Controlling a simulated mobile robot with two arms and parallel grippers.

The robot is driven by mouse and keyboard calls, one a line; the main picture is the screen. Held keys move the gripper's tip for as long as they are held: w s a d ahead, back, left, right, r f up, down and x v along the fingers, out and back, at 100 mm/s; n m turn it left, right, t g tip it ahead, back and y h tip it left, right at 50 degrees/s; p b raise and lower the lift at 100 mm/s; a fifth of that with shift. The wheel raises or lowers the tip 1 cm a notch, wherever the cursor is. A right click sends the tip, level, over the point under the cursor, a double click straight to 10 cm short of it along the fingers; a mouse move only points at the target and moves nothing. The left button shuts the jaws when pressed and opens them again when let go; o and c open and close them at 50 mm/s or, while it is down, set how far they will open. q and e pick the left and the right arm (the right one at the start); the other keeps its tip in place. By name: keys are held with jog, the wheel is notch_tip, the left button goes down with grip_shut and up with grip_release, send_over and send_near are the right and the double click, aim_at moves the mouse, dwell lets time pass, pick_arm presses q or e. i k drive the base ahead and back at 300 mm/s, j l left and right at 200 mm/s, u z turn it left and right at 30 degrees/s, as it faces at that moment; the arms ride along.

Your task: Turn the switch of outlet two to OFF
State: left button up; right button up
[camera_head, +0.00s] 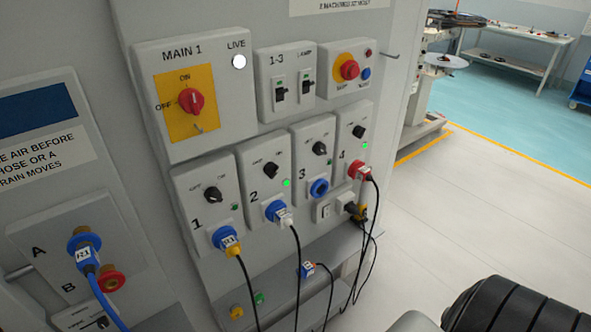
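The outlet two panel (257,187) is a pale grey plate marked 2, between panels 1 and 3. Its small black rotary switch (271,170) sits below OFF and ON lettering. The exact direction of its pointer is too small to tell. A green lamp (287,183) beside it is lit. Below, a blue socket (272,208) holds a plug with a white tag (284,216) and a black cable. Neither of my grippers is in view, and nothing covers the switch.
Outlet one (195,186), outlet three (303,160) and outlet four (341,127) flank it; four's lamp is lit. Above are the MAIN 1 red switch (190,101) and a red emergency button (349,70). Cables hang below. A dark ribbed part, probably mine, fills the lower right. The floor (450,215) at right is clear.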

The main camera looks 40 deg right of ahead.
aim_at(271, 169)
jog(key=z, duration=0.95)
